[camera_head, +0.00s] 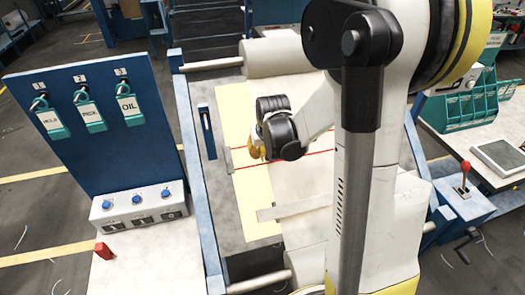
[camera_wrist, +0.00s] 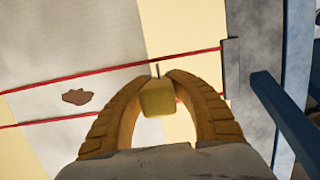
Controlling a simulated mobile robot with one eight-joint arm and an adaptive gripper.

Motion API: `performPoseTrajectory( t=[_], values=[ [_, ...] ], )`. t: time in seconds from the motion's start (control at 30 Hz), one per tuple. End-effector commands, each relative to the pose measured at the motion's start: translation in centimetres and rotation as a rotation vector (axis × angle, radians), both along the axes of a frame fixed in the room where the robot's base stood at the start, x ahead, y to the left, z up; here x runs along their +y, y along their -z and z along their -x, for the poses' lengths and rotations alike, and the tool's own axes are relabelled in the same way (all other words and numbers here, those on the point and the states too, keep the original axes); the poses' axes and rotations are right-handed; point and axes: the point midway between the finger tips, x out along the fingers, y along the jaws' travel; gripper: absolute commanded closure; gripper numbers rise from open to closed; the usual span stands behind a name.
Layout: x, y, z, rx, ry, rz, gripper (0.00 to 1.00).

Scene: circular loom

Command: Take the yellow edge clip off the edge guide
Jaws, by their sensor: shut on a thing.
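The yellow edge clip (camera_wrist: 158,99) is a small block between my gripper's two ochre fingers (camera_wrist: 163,82) in the wrist view. My gripper is shut on it. In the head view my gripper (camera_head: 257,150) is over the fabric near the pale yellow strip, and the clip cannot be made out there. A grey plate (camera_wrist: 237,68), which looks like the edge guide, stands to the right of the clip in the wrist view, with a visible gap between them. The grey plate also shows in the head view (camera_head: 225,160).
Two red lines (camera_wrist: 60,79) cross the white fabric (camera_wrist: 70,40), which has a brown stain (camera_wrist: 77,97). A blue bar (camera_wrist: 282,110) is at the right of the wrist view. A blue tag panel (camera_head: 75,140) and a lever box (camera_head: 465,200) flank the loom.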

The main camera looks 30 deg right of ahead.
Motion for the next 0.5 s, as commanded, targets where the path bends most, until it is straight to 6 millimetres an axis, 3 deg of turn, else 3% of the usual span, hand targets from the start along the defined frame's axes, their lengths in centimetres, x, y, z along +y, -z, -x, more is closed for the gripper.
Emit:
performPoseTrajectory(
  t=[0.27, 0.5],
  values=[
    [0.1, -0.6, 0.4, 0.000, 0.000, 0.000, 1.00],
    [0.4, -2.5, 1.6, 0.000, 0.000, 0.000, 1.00]
  ],
)
